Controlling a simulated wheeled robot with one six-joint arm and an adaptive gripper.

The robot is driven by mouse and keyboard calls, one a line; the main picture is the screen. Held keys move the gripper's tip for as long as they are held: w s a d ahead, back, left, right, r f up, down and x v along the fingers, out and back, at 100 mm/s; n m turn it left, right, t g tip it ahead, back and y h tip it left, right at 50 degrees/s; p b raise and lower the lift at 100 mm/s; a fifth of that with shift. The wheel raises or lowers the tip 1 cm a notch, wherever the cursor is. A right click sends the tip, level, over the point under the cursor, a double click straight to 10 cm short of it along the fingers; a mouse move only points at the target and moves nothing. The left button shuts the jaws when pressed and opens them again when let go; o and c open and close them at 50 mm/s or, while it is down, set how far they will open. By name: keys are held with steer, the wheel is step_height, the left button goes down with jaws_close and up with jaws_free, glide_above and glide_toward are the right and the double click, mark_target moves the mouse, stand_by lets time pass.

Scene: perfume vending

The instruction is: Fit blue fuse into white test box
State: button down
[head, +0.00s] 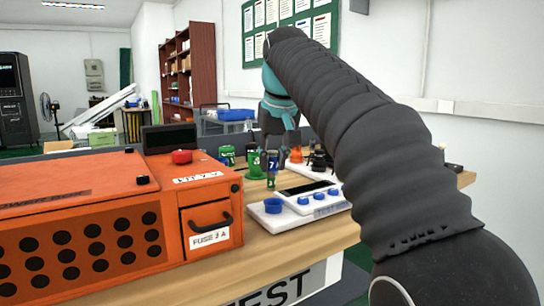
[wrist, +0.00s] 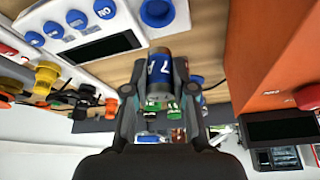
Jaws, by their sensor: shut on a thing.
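The blue fuse (head: 272,163), marked 7A, is upright between the fingers of my gripper (head: 272,150). In the wrist view the blue fuse (wrist: 160,72) sits between both fingertips (wrist: 160,88), its metal end bare. The white test box (head: 262,216) lies on the bench, in front of and to the right of the fuse. It has a dark screen, several blue round parts and a larger blue round fitting (head: 273,205) at its left end. In the wrist view the test box (wrist: 50,12) is at upper left, the large blue fitting (wrist: 157,12) at top centre. The fuse is apart from it.
The orange machine (head: 80,190) with a FUSE drawer (head: 208,226) stands close on the left. Green fuses (head: 255,164), an orange part (head: 296,155) and black parts (head: 318,158) stand behind the test box. Bare wooden bench (head: 300,240) lies in front of the box.

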mark_target(275, 167)
steer(key=shift+d+f+b, duration=0.1)
steer(key=shift+f+b, duration=0.6)
steer(key=shift+f, duration=0.75)
step_height(275, 167, down, 2)
steer(key=shift+f+b, duration=0.1)
steer(key=shift+b, duration=1.15)
steer(key=shift+s+p, duration=0.15)
steer(key=shift+p, duration=0.3)
steer(key=shift+f+b, duration=0.7)
steer(key=shift+f, duration=0.25)
steer(key=shift+r, duration=0.15)
steer(key=shift+r+p, duration=1.9)
steer(key=shift+p, duration=0.45)
